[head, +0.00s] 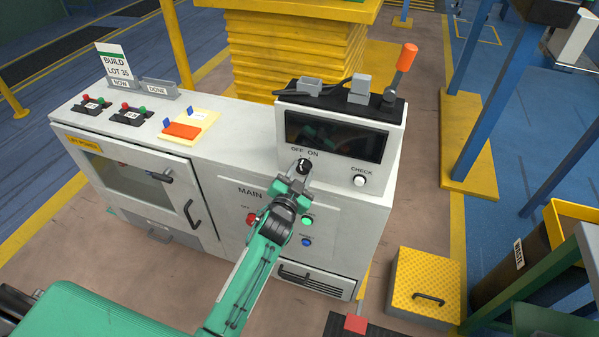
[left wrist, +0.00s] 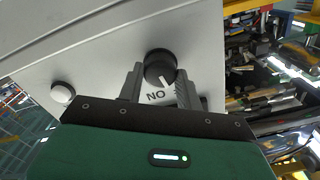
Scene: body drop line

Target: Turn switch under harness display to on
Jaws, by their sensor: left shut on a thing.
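The black switch knob (head: 303,165) is on the front of the main cabinet, under the dark display (head: 334,137), with OFF and ON printed above it. My left gripper (head: 297,180) reaches it from below and is shut on it. In the left wrist view, the knob (left wrist: 160,67) sits between the two fingers. There the ON label (left wrist: 155,97) appears upside down. The knob's white mark points near the right end of that label; its exact setting is hard to tell. The OFF label does not show there. My right gripper is not in view.
A white CHECK button (head: 359,181) is right of the knob. Red (head: 252,219), green (head: 307,221) and blue (head: 306,242) buttons are on the panel below, close around my left arm. An orange-handled lever (head: 406,58) stands on top. A yellow step box (head: 427,283) stands at right.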

